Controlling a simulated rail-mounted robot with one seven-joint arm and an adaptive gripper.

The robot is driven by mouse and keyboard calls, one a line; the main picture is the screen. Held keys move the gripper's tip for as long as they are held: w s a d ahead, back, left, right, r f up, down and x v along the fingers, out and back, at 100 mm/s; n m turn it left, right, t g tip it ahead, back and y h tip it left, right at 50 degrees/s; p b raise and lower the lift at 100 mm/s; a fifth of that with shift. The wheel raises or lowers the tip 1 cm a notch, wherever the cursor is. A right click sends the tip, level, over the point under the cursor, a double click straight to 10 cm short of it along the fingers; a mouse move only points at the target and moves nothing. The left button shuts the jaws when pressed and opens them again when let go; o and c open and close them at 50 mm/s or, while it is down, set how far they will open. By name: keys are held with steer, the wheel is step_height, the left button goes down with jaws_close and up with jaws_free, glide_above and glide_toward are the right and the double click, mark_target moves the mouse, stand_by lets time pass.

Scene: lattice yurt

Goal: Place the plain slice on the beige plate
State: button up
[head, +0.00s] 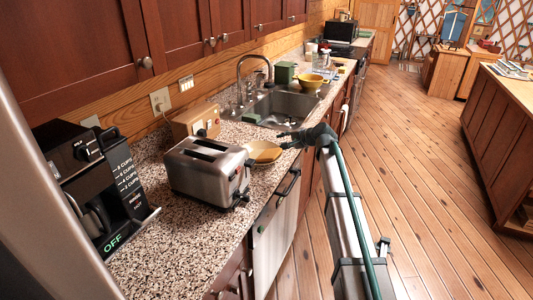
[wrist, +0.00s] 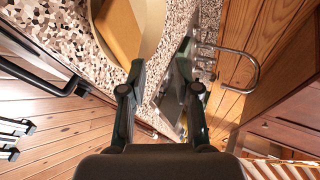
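The beige plate (wrist: 152,30) lies on the speckled counter at the top of the wrist view, partly cut off by the frame. A tan-brown slice (wrist: 118,28) rests on it, reaching close to the plate's left rim. My gripper (head: 283,140) is at the counter's front edge, beside the plate. In the wrist view its fingers (wrist: 162,68) are apart with nothing between them. They do not touch the slice.
A steel toaster (head: 208,169) stands in front of the plate, with a coffee maker (head: 92,187) nearer. A wooden box (head: 195,121) is against the wall. Beyond are the sink (head: 284,107), a yellow bowl (head: 309,82) and a green canister (head: 285,73). The floor at right is clear.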

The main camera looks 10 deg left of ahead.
step_height(320, 180, up, 6)
steer(key=s+d+r+p, duration=0.1)
steer(key=s+d+p, duration=0.1)
steer(key=p, duration=0.1)
steer(key=s+d+f+n+g+h, duration=0.2)
steer(key=s+d+f, duration=0.2)
steer(key=s+f, duration=0.8)
steer(key=s+d+f+n+g+h, duration=0.25)
steer(key=s+f, duration=0.55)
steer(key=f, duration=0.7)
steer(key=s+d+f+n+g+h, duration=0.25)
steer(key=s+d+f, duration=0.25)
steer(key=s+f, duration=0.75)
steer(key=s+d+f+g, duration=0.2)
steer(key=s+f, duration=0.4)
steer(key=s, duration=0.7)
steer(key=s+d+f+n+g+h+b, duration=0.1)
steer(key=s+d+f+g, duration=0.2)
steer(key=s, duration=1.1)
steer(key=s+d+f+g+h, duration=0.1)
steer(key=s+d+f+g, duration=0.1)
steer(key=s+f, duration=0.6)
steer(key=s+g, duration=0.1)
steer(key=s, duration=0.4)
steer(key=shift+s+d+f, duration=0.15)
steer(key=shift+f, duration=0.25)
